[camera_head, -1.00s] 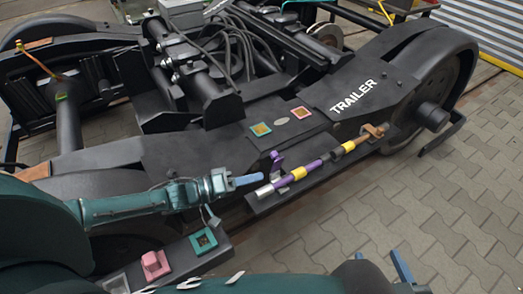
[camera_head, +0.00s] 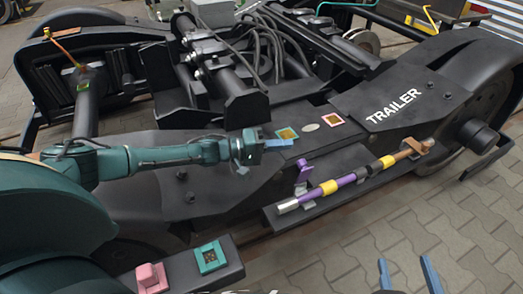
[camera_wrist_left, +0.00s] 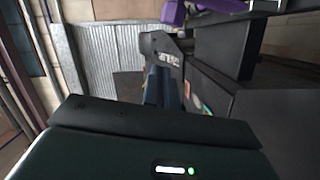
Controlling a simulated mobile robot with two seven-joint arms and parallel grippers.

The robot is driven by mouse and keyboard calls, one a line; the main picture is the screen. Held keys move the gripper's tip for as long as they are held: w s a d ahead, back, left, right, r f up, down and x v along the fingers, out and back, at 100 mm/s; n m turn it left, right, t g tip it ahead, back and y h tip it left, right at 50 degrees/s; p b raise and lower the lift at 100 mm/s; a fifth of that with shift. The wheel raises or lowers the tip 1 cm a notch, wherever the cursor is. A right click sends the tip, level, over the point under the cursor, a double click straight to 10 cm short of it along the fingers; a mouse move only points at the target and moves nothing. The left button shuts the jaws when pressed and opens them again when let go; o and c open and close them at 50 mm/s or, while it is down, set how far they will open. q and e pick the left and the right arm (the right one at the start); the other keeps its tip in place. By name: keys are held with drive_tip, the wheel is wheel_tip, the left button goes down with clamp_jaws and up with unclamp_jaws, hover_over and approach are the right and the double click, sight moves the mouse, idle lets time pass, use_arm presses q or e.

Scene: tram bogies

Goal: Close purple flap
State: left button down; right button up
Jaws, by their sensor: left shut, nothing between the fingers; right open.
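The purple flap (camera_head: 303,170) stands up at the left end of a rod (camera_head: 345,180) with purple, yellow and brown sections along the bogie's side. My left gripper (camera_head: 287,143) has blue fingers. It is shut and empty, to the upper left of the flap in the head view, with a visible gap between them. In the left wrist view its fingers (camera_wrist_left: 160,90) point ahead, and a purple part, probably the flap (camera_wrist_left: 173,12), shows at the top edge. My right gripper (camera_head: 403,262) is open and empty at the bottom right, over the paving.
The black bogie frame (camera_head: 240,190) fills the middle. Teal (camera_head: 211,257) and pink (camera_head: 151,278) pieces sit on a bar at lower left. Square plates (camera_head: 287,134) lie on the frame beyond my left gripper. Paving (camera_head: 420,215) at right is clear.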

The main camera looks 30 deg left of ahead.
use_arm(q)
drive_tip(key=shift+s+d+f, duration=0.25)
drive_tip(key=shift+s+d, duration=0.35)
drive_tip(key=shift+d, duration=0.15)
drive_tip(key=shift+s+d+f, duration=0.25)
drive_tip(key=shift+s+d, duration=0.35)
drive_tip(key=shift+d, duration=0.1)
use_arm(e)
drive_tip(key=shift+a, duration=0.15)
drive_tip(key=shift+r, duration=0.1)
use_arm(q)
drive_tip(key=shift+s+d+r+m+p, duration=0.2)
drive_tip(key=shift+m+p, duration=0.2)
drive_tip(key=shift+p, duration=0.2)
use_arm(e)
drive_tip(key=shift+d, duration=0.25)
